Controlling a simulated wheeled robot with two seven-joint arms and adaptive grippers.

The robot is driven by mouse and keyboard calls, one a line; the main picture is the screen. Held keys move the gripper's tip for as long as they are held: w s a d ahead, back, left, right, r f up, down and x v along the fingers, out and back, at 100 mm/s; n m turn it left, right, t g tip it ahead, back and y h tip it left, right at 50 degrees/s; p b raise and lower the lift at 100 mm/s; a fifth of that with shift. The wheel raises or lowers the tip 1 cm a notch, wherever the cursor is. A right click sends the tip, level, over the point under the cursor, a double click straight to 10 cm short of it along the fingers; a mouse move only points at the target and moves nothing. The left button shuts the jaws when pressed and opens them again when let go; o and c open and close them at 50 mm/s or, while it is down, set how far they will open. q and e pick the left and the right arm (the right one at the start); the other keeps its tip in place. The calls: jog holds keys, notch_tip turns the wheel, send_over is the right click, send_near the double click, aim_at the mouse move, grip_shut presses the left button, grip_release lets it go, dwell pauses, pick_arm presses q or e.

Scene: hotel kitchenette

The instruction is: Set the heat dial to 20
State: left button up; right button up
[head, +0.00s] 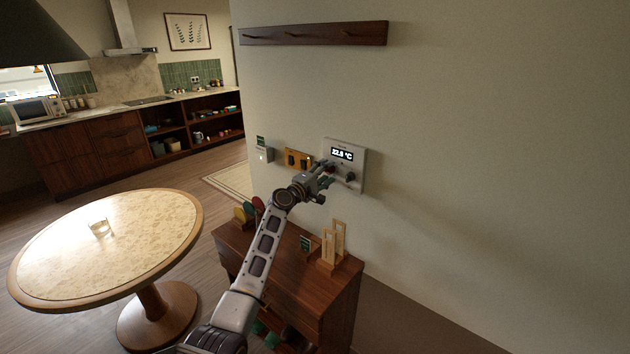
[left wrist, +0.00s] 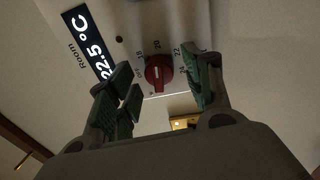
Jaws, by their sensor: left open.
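The thermostat panel (head: 358,155) is a pale box on the wall, and its black display (head: 342,154) shows the room temperature. In the left wrist view the display (left wrist: 92,42) reads about 22.5 °C. The red heat dial (left wrist: 158,72) sits beside it, with 18, 20, 22 and 24 printed around it. I cannot tell for sure where its pointer stands. My left gripper (head: 326,178) is open at the panel's lower left. In the left wrist view its fingers (left wrist: 165,82) are on either side of the dial, with visible gaps. My right gripper is not in view.
A wooden switch plate (head: 298,159) and a small grey box (head: 263,154) are on the wall to the left. A cabinet (head: 290,290) with a wooden stand (head: 333,245) is below. A coat rail (head: 315,33) hangs above.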

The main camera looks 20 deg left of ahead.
pick_arm(q)
jog(key=r+v, duration=0.1)
jog(key=v, duration=1.1)
jog(key=shift+f, duration=0.45)
dwell(0.4)
